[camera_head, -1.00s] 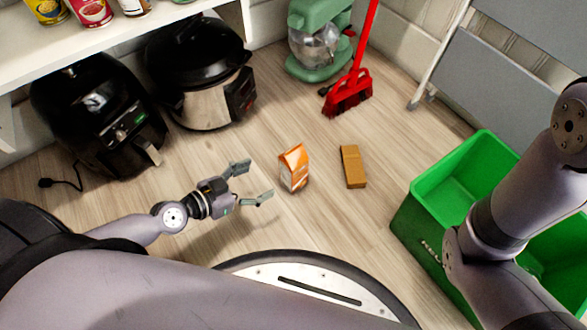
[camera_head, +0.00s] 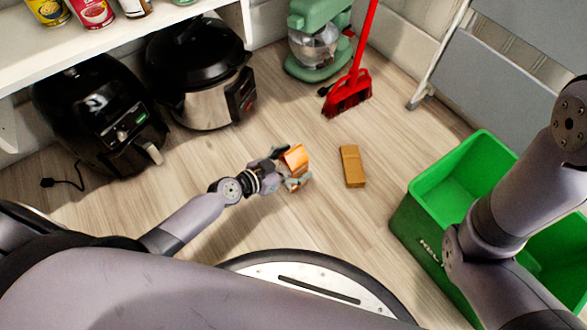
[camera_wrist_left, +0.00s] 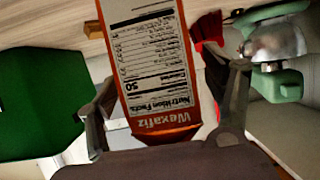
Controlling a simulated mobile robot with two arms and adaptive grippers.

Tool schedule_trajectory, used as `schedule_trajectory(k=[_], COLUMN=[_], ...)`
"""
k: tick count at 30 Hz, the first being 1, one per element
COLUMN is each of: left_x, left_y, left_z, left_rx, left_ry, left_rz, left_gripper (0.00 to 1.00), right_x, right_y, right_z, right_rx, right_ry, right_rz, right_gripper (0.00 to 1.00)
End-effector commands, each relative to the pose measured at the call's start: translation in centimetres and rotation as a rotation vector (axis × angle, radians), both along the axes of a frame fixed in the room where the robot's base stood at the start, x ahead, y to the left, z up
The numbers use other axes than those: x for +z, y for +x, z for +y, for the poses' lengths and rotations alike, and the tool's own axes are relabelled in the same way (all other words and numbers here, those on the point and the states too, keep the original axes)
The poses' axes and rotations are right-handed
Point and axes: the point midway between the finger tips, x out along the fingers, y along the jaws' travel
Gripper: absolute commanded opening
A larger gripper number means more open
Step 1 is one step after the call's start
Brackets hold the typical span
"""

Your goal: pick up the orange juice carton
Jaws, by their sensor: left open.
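The orange and white juice carton (camera_head: 295,157) stands on the wooden floor in the head view, partly hidden by my left gripper (camera_head: 291,168). In the left wrist view the carton (camera_wrist_left: 155,70) fills the middle, its nutrition label facing the camera. My left gripper (camera_wrist_left: 165,108) is open, with one finger on each side of the carton. A gap shows at the right finger; whether the left finger touches it I cannot tell. My right arm shows at the right of the head view, but its gripper is out of view.
A brown box (camera_head: 352,166) lies just right of the carton. A green crate (camera_head: 437,182) stands further right. A red broom (camera_head: 348,95), a green mixer (camera_head: 318,45), a black cooker (camera_head: 200,70) and a black air fryer (camera_head: 100,112) stand behind.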

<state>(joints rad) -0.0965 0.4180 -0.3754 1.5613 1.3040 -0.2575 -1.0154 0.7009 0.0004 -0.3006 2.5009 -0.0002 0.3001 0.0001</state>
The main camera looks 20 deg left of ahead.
Motion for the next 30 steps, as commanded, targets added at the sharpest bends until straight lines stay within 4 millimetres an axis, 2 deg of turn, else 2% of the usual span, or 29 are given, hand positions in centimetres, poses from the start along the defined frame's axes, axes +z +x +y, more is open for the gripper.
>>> schedule_trajectory(k=[6,26,30], left_x=[0.0,0.0,0.01], left_y=[0.07,0.03,0.04], left_z=[0.03,0.04,0.03], left_rx=[0.001,0.001,0.001], left_ry=[0.001,0.001,0.001], left_rz=[-0.001,-0.001,-0.001], left_gripper=[0.75,0.31,0.3], right_x=[0.01,0.01,0.01], right_y=[0.02,0.06,0.08], right_z=[0.01,0.0,-0.01], right_rx=[0.0,-0.001,-0.001], right_ry=[0.0,0.0,0.0], right_rz=[0.0,0.002,0.002], right_gripper=[0.47,0.47,0.47])
